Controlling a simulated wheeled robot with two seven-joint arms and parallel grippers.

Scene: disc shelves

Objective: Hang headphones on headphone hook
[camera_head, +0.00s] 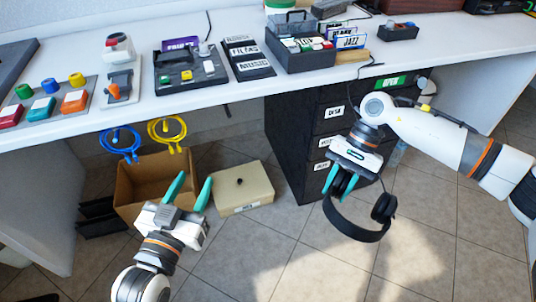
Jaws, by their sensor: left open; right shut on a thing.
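Black headphones (351,231) hang in the air in front of the dark drawer cabinet, below the table's front edge. My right gripper (340,182) is shut on the headphones at one earcup end, and the headband hangs down below with the other earcup to the right. My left gripper (189,190) is open and empty, with its teal fingers apart, in front of the cardboard box. I cannot make out a headphone hook for certain; a cable (372,66) shows at the table edge above the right gripper.
The white table (235,93) holds colored blocks, disc holders and small trays. Under it are a cardboard box (128,190), a beige box (258,190) and a black drawer cabinet (290,150). Blue and yellow cable coils (167,133) hang under the front edge. The tiled floor in front is clear.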

